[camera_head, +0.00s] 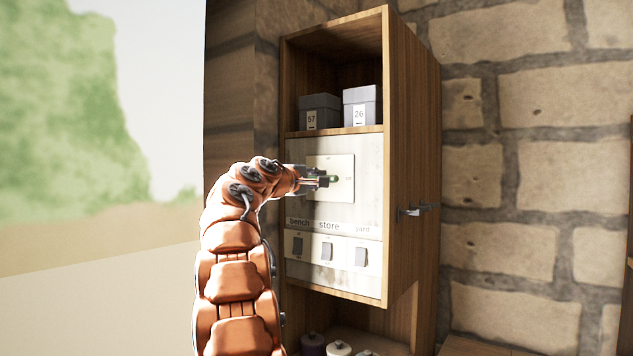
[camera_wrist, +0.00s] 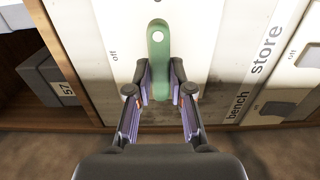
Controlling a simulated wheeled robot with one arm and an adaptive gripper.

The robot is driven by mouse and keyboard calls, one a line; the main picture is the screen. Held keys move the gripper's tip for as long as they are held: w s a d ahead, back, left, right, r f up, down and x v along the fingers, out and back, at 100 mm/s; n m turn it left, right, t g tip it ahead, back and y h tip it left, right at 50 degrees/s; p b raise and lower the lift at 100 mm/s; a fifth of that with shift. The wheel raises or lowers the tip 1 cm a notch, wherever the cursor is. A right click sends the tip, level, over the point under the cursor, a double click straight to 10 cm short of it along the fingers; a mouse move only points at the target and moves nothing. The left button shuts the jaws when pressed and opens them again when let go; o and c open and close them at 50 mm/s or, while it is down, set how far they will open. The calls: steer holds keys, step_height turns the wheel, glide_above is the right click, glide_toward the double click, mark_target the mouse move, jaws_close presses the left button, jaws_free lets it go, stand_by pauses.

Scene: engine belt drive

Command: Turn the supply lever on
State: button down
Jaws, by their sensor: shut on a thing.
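The supply lever (camera_wrist: 158,50) is a green bar with a round pin at its far end, mounted on a pale plate (camera_head: 343,165) in the wall cabinet. An "off" mark is printed to its left in the wrist view. My gripper (camera_wrist: 160,82) has its two fingers on either side of the lever's near end, shut on it. In the head view my gripper (camera_head: 319,179) reaches the plate from the left, and only a small green part of the lever shows past the fingers. An "on" mark is not readable.
Below the plate are rocker switches (camera_head: 327,251) labelled bench, store and yard. Grey boxes numbered 57 (camera_head: 319,112) and 26 (camera_head: 361,106) stand on the shelf above. The cabinet's wooden side (camera_head: 410,150) carries a small metal handle (camera_head: 419,209). A stone wall lies to the right.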

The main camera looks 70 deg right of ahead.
steer(key=shift+r, duration=0.1)
steer(key=c, duration=1)
jaws_free()
steer(key=shift+c, duration=0.2)
steer(key=shift+a, duration=0.1)
steer(key=v, duration=1.1)
steer(key=shift+a, duration=0.35)
